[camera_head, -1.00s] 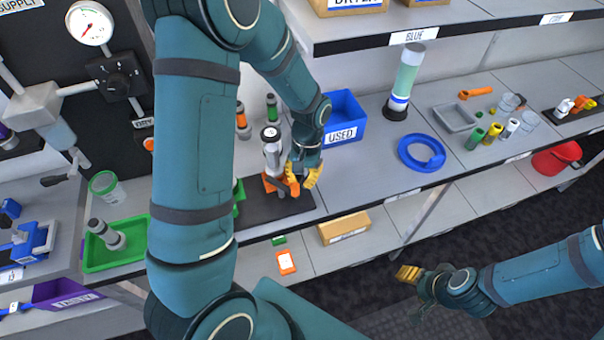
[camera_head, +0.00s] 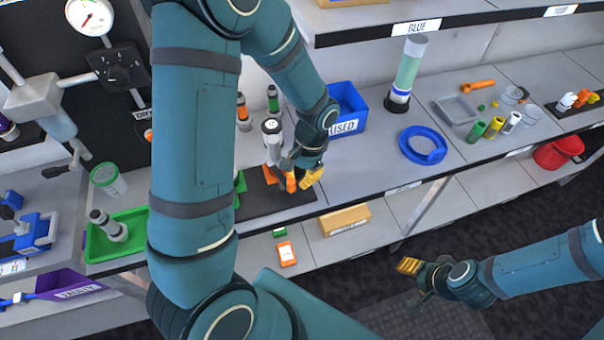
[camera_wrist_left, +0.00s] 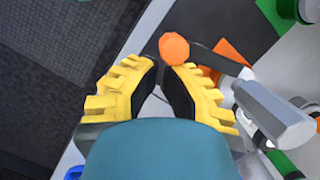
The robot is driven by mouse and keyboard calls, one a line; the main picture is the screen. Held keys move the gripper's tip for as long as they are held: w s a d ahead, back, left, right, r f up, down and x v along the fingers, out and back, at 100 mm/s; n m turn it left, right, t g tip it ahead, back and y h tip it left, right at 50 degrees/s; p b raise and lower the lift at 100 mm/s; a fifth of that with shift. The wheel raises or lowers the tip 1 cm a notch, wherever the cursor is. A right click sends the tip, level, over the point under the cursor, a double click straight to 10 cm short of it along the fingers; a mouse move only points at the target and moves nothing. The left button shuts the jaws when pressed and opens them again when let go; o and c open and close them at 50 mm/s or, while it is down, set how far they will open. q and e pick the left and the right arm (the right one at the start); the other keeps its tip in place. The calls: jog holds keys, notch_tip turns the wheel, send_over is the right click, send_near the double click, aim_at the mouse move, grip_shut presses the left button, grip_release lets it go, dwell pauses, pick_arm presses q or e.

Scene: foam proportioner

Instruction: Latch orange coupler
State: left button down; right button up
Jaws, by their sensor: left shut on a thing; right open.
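The orange coupler (camera_head: 268,176) sits on the black mat (camera_head: 275,202), under an upright grey-and-white cylinder (camera_head: 271,140). In the left wrist view, orange shows (camera_wrist_left: 232,55) behind a dark lever with an orange knob (camera_wrist_left: 174,48). The grey cylinder also shows there (camera_wrist_left: 275,115). My left gripper (camera_head: 302,178) has yellow fingers and is beside the coupler on its right. Its fingertips (camera_wrist_left: 163,68) are closed around the lever's knob end; the exact contact is partly hidden. My right gripper (camera_head: 409,266) is open and empty, away from the bench, in front of it.
A blue USED bin (camera_head: 347,108) stands behind my left gripper. A green tray (camera_head: 118,240) is at left. A cardboard box (camera_head: 345,220) sits on the lower shelf. My left arm hides part of the bench.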

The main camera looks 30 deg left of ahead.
pick_arm(q)
jog(key=shift+s+m, duration=0.4)
jog(key=shift+m, duration=0.4)
dwell(0.7)
dwell(0.5)
jog(key=p+v, duration=0.7)
jog(key=v, duration=0.3)
jog(key=shift+p, duration=0.3)
